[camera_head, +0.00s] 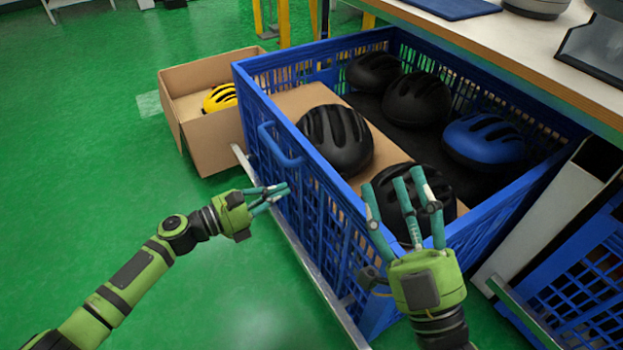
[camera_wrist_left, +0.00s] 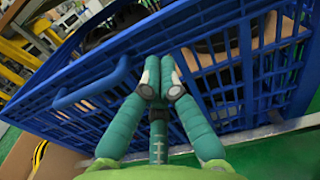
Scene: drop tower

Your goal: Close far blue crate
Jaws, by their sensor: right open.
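The blue crate (camera_head: 300,165) is drawn out from beside the workbench, its top open, with helmets inside. Its front panel has a blue loop handle (camera_head: 278,147), which also shows in the left wrist view (camera_wrist_left: 92,88). My left gripper (camera_head: 283,192) has its fingertips together against or just in front of the slatted panel, below the handle in the head view and beside it in the left wrist view (camera_wrist_left: 160,76). It holds nothing I can see; contact is unclear. My right gripper (camera_head: 404,190) is open and empty, over the crate's near side, partly hiding a black helmet.
A cardboard box (camera_head: 215,140) with a yellow helmet (camera_head: 220,97) stands left of the crate. Another blue crate (camera_head: 590,285) is at the lower right, beside a pale post (camera_head: 540,225). The workbench (camera_head: 520,45) overhangs behind. Green floor on the left is clear.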

